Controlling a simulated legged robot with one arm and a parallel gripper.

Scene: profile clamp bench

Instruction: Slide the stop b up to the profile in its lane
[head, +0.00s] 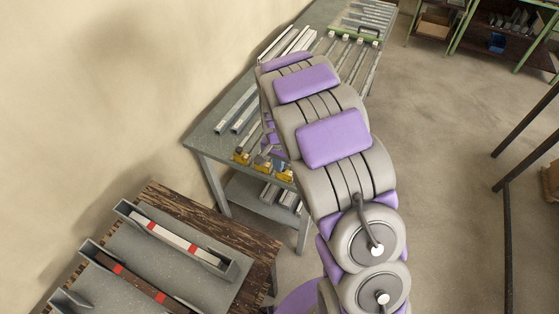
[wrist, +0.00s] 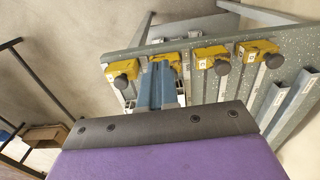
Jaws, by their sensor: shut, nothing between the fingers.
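Several yellow stops with dark round knobs stand in a row near one end of the bench. In the wrist view they are a left one (wrist: 122,68), one behind my fingertips (wrist: 172,60), one right of them (wrist: 211,57) and a far right one (wrist: 258,52). Their small labels are too blurred to read, so I cannot tell which is stop b. My gripper (wrist: 160,68) is shut and empty, its blue-grey fingers in front of the second stop from the left; contact cannot be told. I cannot pick out the profile.
The long bench (head: 225,135) runs away to the back, with metal bars along its left side and green clamp parts (head: 345,40) at the far end. A wooden table (head: 262,250) with grey trays holding red-marked bars stands at the lower left.

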